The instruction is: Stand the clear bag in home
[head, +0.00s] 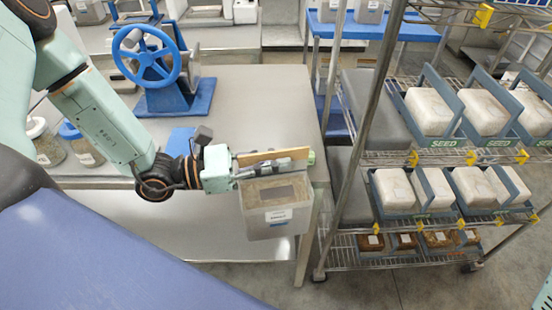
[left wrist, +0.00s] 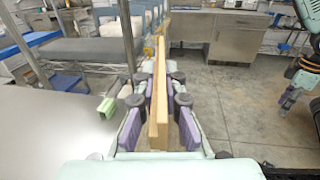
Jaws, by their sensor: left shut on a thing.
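My left gripper (head: 270,165) is in front of the steel table, right of the blue handwheel. It is shut on a thin wooden strip (head: 273,155). In the left wrist view the strip (left wrist: 159,100) stands on edge between the purple finger pads (left wrist: 158,122). A clear, bag-like container (head: 275,208) with a white label and brownish contents shows just below the gripper. I cannot tell whether it is joined to the strip. My right gripper (left wrist: 288,100) shows small at the right of the left wrist view, its jaws unclear. I cannot make out which place is home.
A wire rack (head: 400,158) at the right holds white seed bags (head: 430,110) in blue-grey bins. The blue handwheel (head: 146,57) stands on the steel table (head: 255,100). Lidded jars (head: 80,145) are at the left. Grey floor is open below the rack.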

